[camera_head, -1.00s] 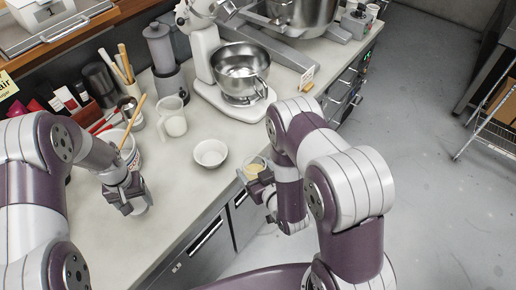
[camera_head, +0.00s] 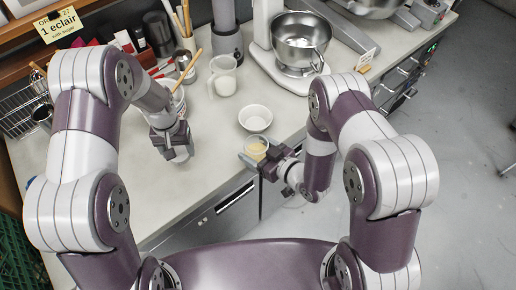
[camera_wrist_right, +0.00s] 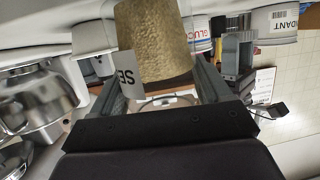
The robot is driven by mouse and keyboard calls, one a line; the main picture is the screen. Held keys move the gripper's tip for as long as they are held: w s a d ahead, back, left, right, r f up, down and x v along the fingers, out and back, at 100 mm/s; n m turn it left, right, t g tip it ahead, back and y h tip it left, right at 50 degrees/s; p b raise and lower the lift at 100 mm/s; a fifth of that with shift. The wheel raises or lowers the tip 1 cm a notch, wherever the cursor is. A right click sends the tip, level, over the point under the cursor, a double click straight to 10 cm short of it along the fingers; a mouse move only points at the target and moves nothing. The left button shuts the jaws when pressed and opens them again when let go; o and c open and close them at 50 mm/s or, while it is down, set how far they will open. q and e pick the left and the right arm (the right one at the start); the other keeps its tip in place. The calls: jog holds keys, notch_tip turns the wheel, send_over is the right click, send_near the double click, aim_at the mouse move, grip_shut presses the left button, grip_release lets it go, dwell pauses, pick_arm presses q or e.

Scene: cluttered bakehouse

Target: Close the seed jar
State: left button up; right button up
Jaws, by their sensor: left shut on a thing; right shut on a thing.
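The seed jar (camera_head: 256,149) is a small clear glass with pale yellow seeds, held by my right gripper (camera_head: 262,160) at the counter's front edge, just below the white bowl. In the right wrist view the jar (camera_wrist_right: 152,42) fills the space between my right fingers (camera_wrist_right: 160,92), and part of its "SE" label shows. My left gripper (camera_head: 172,143) is to the left over the counter, pointing down. It is shut on a pale, round-edged thing (camera_head: 182,157), which looks like a lid but is mostly hidden. The two grippers are well apart.
A white bowl (camera_head: 256,118) is just behind the jar. A measuring jug (camera_head: 224,77), a tub with a wooden spoon (camera_head: 179,100) and a mixer bowl (camera_head: 301,40) stand farther back.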

pick_arm(q)
jog(key=w+d+r+m, duration=0.1)
jog(key=d+r, duration=0.2)
jog(key=d, duration=0.2)
jog(key=d+r+m, duration=0.2)
jog(key=d+r, duration=0.1)
jog(key=d, duration=0.3)
jog(key=m, duration=0.2)
send_near(257, 136)
jog(key=s, duration=0.3)
jog(key=shift+w+a+r, duration=0.15)
jog(key=shift+w+r, duration=0.05)
jog(key=shift+r, duration=0.2)
jog(key=shift+f, duration=2)
jog(key=shift+f, duration=0.9)
jog(key=shift+f, duration=0.55)
